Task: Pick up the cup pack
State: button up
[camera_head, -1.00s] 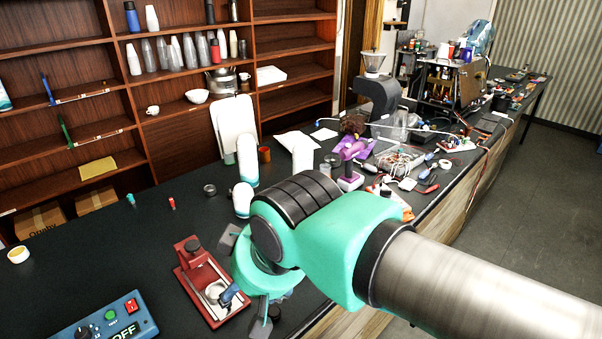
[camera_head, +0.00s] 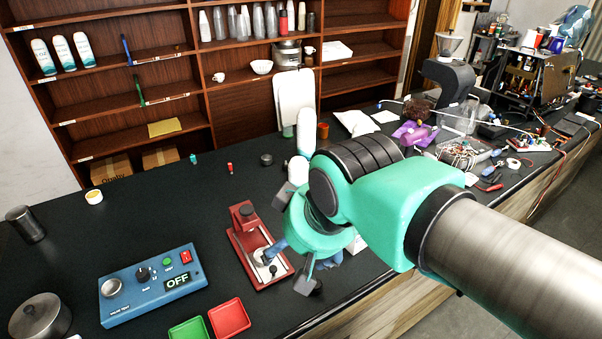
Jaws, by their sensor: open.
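I cannot tell for sure which thing is the cup pack. A tall white cylinder (camera_head: 303,128) stands on the black counter beyond my gripper, in front of a white board. A shorter white and teal piece (camera_head: 298,169) shows just below it, partly hidden by my arm. Similar white and teal cylinders (camera_head: 62,53) stand upright on the left shelf. My gripper (camera_head: 292,242) is open, with its two grey fingers spread beside the red device (camera_head: 258,247). I see nothing held between the fingers, though the gripper body hides part of the space.
A blue control box (camera_head: 153,284) reading OFF is on the counter at the left. A red tray (camera_head: 229,318) and a green tray (camera_head: 189,329) lie at the front. A metal pot (camera_head: 40,318) stands front left. Tools and wires crowd the right. The counter's middle left is mostly clear.

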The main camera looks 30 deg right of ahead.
jog(key=w+d+r+g+p, duration=0.1)
jog(key=w+d+r+p, duration=0.15)
jog(key=w, duration=0.35)
jog(key=w+d+r+p, duration=0.1)
jog(key=w+r+p, duration=0.1)
jog(key=w+r, duration=0.3)
jog(key=g+p, duration=0.4)
jog(key=p, duration=1.1)
send_over(299, 158)
jog(key=f, duration=1.6)
jog(key=shift+s+a, duration=0.25)
jog(key=shift+a, duration=0.05)
jog(key=shift+w+d+f, duration=0.15)
jog(key=shift+d+f, duration=0.2)
jog(key=shift+f, duration=0.15)
jog(key=shift+f, duration=0.15)
jog(key=shift+f, duration=4.15)
jog(key=shift+f, duration=0.1)
